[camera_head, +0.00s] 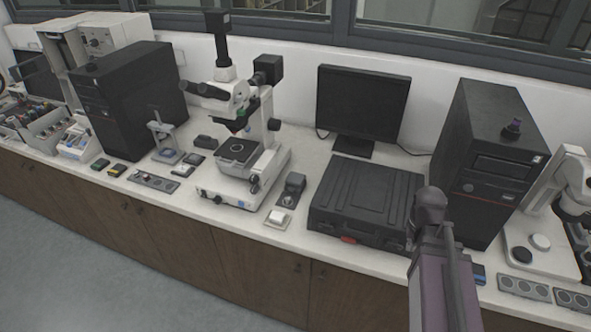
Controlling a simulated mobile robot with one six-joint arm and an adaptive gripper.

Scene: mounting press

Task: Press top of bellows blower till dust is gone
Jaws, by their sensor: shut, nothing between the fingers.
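No bellows blower can be made out for certain. A small dark, purplish knob-shaped item (513,128) stands on top of the right black computer tower (492,150) and may be it. A small black device (291,188) stands on the bench right of the microscope; its kind is unclear. No dust can be made out at this size. A grey-purple link of my arm (440,275) rises at the lower right, in front of the black case and the tower. My gripper is not visible in this view.
The white bench (250,232) is crowded. A microscope (240,130), a monitor (362,105), a black case (365,195) and a left black tower (130,95) stand on it. A small press-like stand (163,135) is left of the microscope. Open floor (60,270) lies in front.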

